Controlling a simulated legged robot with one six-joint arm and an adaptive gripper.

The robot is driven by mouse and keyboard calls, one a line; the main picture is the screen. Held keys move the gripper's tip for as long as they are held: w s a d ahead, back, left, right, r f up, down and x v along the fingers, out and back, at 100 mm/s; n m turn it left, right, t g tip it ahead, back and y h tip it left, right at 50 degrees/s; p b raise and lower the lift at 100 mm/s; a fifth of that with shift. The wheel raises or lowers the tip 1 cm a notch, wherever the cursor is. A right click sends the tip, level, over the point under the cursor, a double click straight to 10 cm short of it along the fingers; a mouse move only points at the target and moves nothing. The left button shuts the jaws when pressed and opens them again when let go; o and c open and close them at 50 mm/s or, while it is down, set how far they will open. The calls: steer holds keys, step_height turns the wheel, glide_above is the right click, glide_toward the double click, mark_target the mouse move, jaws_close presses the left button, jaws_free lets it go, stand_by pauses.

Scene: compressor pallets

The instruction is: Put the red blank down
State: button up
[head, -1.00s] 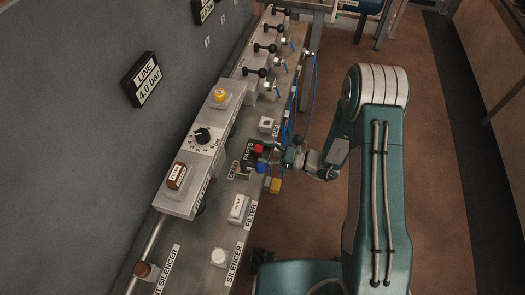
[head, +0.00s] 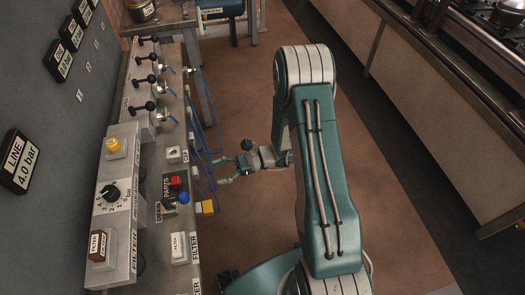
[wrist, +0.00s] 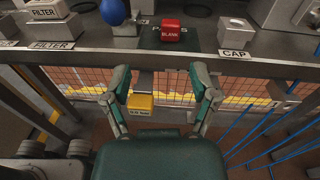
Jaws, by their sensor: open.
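The red blank (head: 175,182), a small block labelled BLANK, sits upright on the dark PARTS area of the metal bench. It also shows at the top middle of the wrist view (wrist: 174,34). My gripper (head: 222,171) is open and empty, off the bench's edge to the right of the blank and clear of it. In the wrist view the two spread fingers (wrist: 163,88) have a gap between them, with the blank beyond their tips. Nothing hides the blank's top or front.
A blue ball (head: 183,197) stands beside the blank. Blue hoses (head: 206,140) hang near my gripper. Open floor (head: 258,110) lies to the right.

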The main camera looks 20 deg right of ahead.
steer(key=s+d+r+n+t+h, duration=0.1)
steer(key=s+d+r+n+h, duration=0.2)
steer(key=r, duration=0.6)
steer(key=s+d+r+n+t+h, duration=0.2)
steer(key=s+d+r+n+h, duration=0.1)
steer(key=s+r+n+h, duration=0.5)
steer(key=s+d+r+n+t+h, duration=0.1)
steer(key=s+d+r+n+h, duration=0.2)
steer(key=s+r+n+h, duration=0.3)
step_height(320, 180, up, 4)
steer(key=shift+d+f+n+t, duration=0.1)
steer(key=shift+d+n+t, duration=0.25)
steer(key=shift+n, duration=0.15)
